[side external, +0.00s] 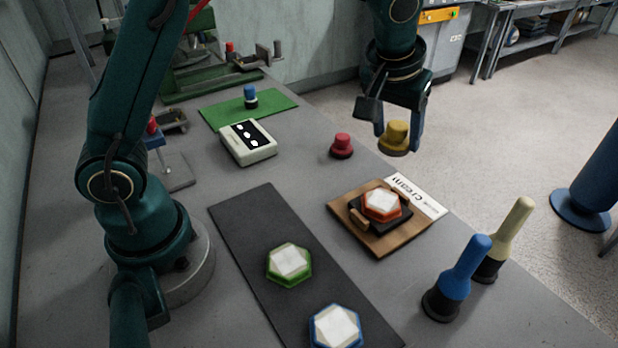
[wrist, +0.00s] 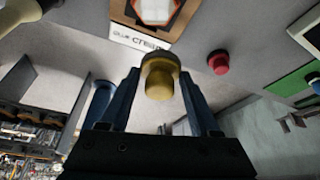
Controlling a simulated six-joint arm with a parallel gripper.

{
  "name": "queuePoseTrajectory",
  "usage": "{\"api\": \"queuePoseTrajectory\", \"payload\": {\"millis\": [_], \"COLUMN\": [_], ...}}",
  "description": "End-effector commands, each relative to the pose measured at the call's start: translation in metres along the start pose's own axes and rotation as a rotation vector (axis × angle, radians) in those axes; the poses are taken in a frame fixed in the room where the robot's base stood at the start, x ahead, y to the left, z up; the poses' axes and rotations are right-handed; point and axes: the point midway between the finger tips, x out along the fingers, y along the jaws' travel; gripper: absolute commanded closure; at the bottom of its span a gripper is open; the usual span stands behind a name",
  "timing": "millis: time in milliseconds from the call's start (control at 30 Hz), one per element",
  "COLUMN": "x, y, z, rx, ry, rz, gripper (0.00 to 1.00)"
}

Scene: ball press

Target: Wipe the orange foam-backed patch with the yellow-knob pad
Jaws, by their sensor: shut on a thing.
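My gripper (side external: 398,140) is shut on the yellow-knob pad (side external: 396,136) and holds it in the air above the back right edge of the table. In the wrist view the yellow-knob pad (wrist: 159,78) sits between the two fingers of my gripper (wrist: 160,85). The orange patch (side external: 381,203) is a hexagon with a white top. It rests on a dark block on a wooden board (side external: 374,246), below the held pad in the side view. The orange patch also shows at the top of the wrist view (wrist: 157,10). The pad's underside is hidden.
A red-knob piece (side external: 342,145) stands left of my gripper. A green patch (side external: 289,264) and a blue patch (side external: 335,327) lie on a dark mat (side external: 245,220). Blue (side external: 459,275) and cream (side external: 508,238) handled tools stand right of the board. A white label (side external: 415,195) lies beside it.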

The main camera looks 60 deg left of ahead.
Motion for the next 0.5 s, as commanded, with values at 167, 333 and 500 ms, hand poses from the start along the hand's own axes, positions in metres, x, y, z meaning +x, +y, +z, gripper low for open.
{"api": "queuePoseTrajectory", "payload": {"millis": [167,333,500], "x": [-0.001,0.008,0.021], "y": [0.013,0.012,0.012], "z": [0.008,0.012,0.017], "rx": [0.035,0.036,0.036], "ry": [0.000,-0.002,-0.002], "rz": [0.015,0.014,0.014], "gripper": [0.82,0.82,0.82]}}
